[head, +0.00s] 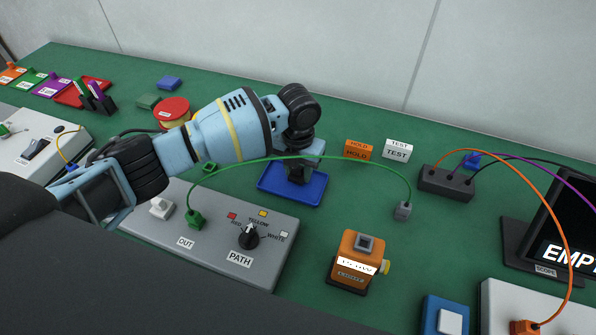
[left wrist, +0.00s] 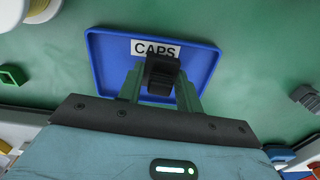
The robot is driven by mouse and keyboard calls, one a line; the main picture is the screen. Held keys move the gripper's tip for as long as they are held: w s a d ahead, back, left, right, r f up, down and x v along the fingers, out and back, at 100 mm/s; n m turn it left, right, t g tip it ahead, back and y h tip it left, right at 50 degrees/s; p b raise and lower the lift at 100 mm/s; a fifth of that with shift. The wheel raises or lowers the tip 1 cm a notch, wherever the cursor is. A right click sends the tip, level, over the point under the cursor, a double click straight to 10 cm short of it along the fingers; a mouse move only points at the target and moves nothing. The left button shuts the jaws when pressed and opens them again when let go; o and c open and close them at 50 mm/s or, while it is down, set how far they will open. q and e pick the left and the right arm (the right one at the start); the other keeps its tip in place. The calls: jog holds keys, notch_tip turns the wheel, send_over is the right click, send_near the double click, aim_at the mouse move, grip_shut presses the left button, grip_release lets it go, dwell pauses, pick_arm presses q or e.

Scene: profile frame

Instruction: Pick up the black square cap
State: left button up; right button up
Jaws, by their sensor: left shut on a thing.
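The black square cap (left wrist: 163,68) is between the two fingers of my left gripper (left wrist: 161,85) in the left wrist view. The gripper is shut on it. The cap is over the blue tray (left wrist: 103,68), partly covering its CAPS label. I cannot tell whether it still touches the tray floor. In the head view my left gripper (head: 299,171) points down over the blue tray (head: 280,194), and the gripper mostly hides the cap. My right gripper is in neither view.
A grey PATH box (head: 190,240) with a knob stands in front of the tray. A green cable (head: 330,158) arches past the gripper to a grey plug (head: 403,211). An orange device (head: 358,258) stands front right; HOLD (head: 358,151) and TEST (head: 397,150) blocks stand behind right.

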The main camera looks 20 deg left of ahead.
pick_arm(q)
notch_tip(320, 180, up, 9)
jog(key=shift+r, duration=0.1)
